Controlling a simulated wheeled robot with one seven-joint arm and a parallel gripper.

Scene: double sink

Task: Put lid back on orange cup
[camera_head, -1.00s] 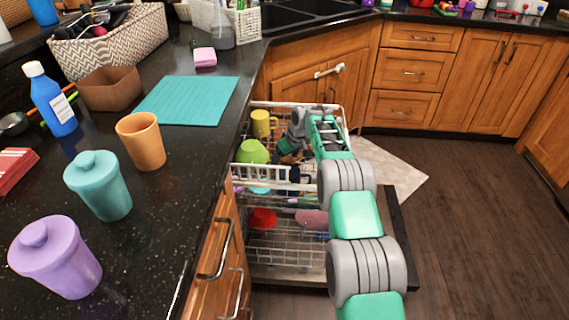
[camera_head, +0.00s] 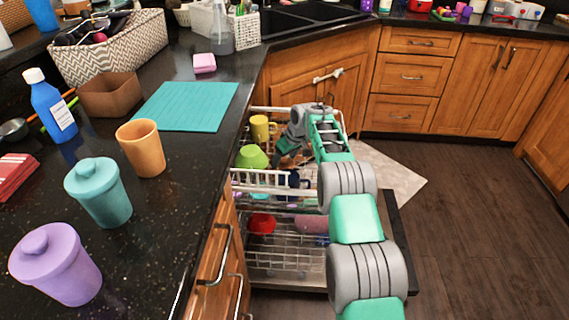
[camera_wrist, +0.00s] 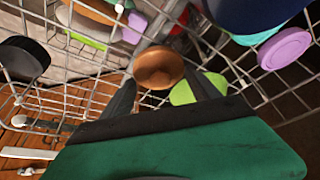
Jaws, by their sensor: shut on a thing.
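The orange cup (camera_head: 142,148) stands upright and uncovered on the black counter, near its right edge. My gripper (camera_wrist: 160,78) is down over the dishwasher's upper rack, away from the cup. In the wrist view, a round orange-brown lid (camera_wrist: 158,66) lies between its two dark fingertips, and the gripper is shut on it. In the head view my gripper (camera_head: 284,150) is small and partly hidden by my arm, and I cannot make out the lid there.
A teal canister (camera_head: 98,194) and a purple canister (camera_head: 56,262), both lidded, stand near the cup. A teal mat (camera_head: 186,107) and brown bowl (camera_head: 110,95) lie behind it. The upper rack (camera_head: 275,186) holds a green bowl (camera_head: 252,157) and a yellow mug (camera_head: 262,127).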

